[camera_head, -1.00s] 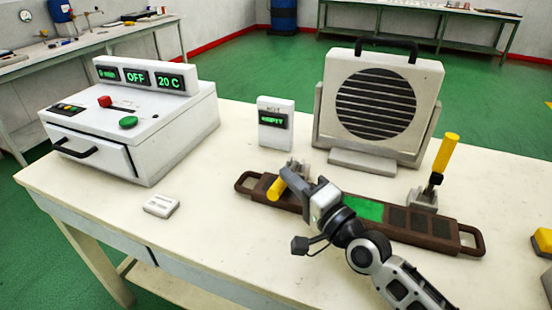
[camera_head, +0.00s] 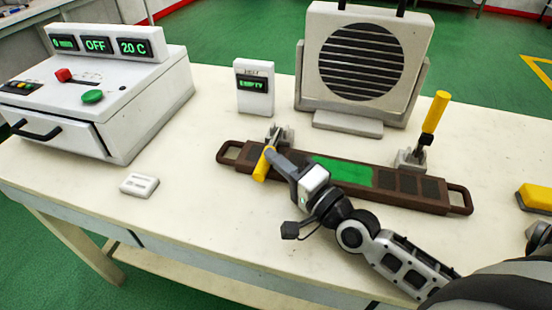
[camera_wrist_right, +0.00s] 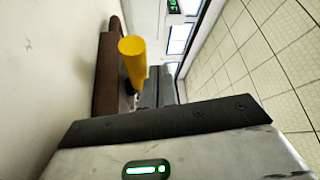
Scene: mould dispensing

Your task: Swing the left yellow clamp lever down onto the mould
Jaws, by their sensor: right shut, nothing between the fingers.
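The brown mould (camera_head: 405,182) lies on the bench, with a green middle and a handle loop at each end. The left yellow clamp lever (camera_head: 262,164) is tipped low over the mould's left end, pointing to the front. My right gripper (camera_head: 274,158) is shut beside this lever, on its right; I cannot tell whether they touch. The lever's round yellow end (camera_wrist_right: 132,48) shows in the right wrist view, beside my dark fingers (camera_wrist_right: 158,85). The right yellow clamp lever (camera_head: 435,113) stands up, tilted slightly right. My left gripper is not in view.
A white vented unit (camera_head: 318,60) stands behind the mould. A small display reading EMPTY (camera_head: 255,103) stands to its left. A white control box (camera_head: 150,95) with a drawer is at the left. A small white block (camera_head: 139,184) lies in front.

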